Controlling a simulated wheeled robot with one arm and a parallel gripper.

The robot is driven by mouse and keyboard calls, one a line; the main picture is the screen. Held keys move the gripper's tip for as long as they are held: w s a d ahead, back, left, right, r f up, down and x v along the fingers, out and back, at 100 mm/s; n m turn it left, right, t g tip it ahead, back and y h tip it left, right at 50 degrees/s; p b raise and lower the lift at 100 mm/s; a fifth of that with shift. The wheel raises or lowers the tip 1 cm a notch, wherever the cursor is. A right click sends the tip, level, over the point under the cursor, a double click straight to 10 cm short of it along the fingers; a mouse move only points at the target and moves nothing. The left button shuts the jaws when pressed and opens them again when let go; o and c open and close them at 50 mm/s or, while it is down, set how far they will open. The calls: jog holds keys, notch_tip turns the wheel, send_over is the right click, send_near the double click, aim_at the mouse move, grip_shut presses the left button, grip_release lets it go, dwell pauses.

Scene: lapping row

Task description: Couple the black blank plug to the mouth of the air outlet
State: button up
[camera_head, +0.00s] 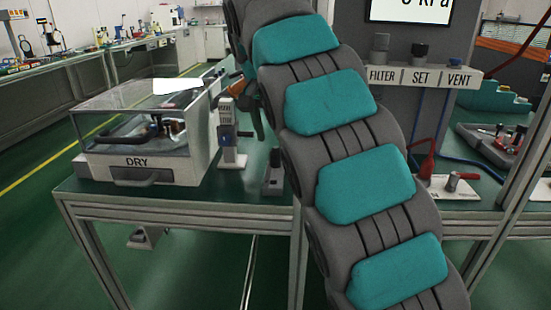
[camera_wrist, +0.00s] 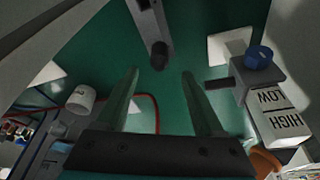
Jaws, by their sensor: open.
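In the wrist view my gripper (camera_wrist: 161,74) is open, with nothing between its two fingers. A dark round piece (camera_wrist: 158,55), which looks like the black blank plug, sits at the end of a grey stand (camera_wrist: 150,20), just beyond the fingertips and apart from them. The stand also shows in the head view (camera_head: 272,182). To the right in the wrist view is a device with a blue knob (camera_wrist: 259,58) and a LOW/HIGH label; a dark stub (camera_wrist: 216,83) sticks out of its side toward the fingers. I cannot tell whether this stub is the air outlet's mouth.
A clear-lidded DRY box (camera_head: 145,140) stands left on the green bench. A FILTER/SET/VENT panel (camera_head: 420,77) stands at the right. The wrist view shows a white cup (camera_wrist: 80,100) and a red hose (camera_wrist: 152,98). My arm hides the bench's middle in the head view.

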aim_at(275, 148)
jog(key=shift+d+f, duration=0.1)
jog(key=shift+f, duration=0.5)
jog(key=shift+x, duration=1.9)
grip_shut()
